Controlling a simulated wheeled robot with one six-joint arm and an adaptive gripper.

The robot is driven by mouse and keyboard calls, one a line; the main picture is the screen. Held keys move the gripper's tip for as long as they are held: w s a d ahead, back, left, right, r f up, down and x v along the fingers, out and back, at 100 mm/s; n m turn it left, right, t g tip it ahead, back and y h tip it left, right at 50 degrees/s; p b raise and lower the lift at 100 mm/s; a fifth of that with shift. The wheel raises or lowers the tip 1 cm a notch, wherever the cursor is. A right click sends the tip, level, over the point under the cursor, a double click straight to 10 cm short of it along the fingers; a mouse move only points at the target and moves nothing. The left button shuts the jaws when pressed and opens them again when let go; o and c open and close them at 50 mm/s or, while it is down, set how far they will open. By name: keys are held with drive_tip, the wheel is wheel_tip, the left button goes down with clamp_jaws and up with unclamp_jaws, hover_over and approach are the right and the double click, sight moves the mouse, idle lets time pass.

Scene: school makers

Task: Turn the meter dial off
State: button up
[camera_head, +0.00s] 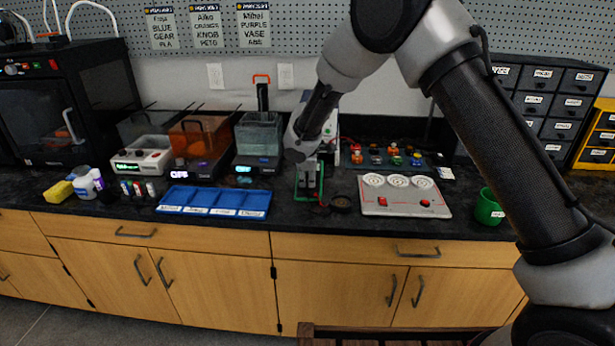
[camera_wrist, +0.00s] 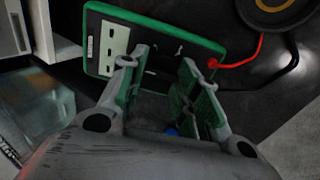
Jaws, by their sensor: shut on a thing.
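The meter (camera_head: 298,190) is a dark device with a green rim, standing on the black counter in the middle of the head view, largely behind my gripper (camera_head: 309,182). In the wrist view the meter (camera_wrist: 150,14) shows its face, with a pale panel with dark slots (camera_wrist: 114,42) at the left. My gripper (camera_wrist: 166,55) has its two fingers against the meter's face, shut with a gap between the tips. The dial lies between the fingers and is mostly hidden, so its setting cannot be read.
A red lead (camera_wrist: 246,56) runs from the meter toward a dark round piece (camera_head: 342,204). A blue tray (camera_head: 214,200) lies left, a white panel with red switches (camera_head: 404,206) right. A green mug (camera_head: 488,207) stands farther right. Printers and bins line the back.

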drive_tip(key=o, duration=1)
drive_tip(key=v, duration=1.2)
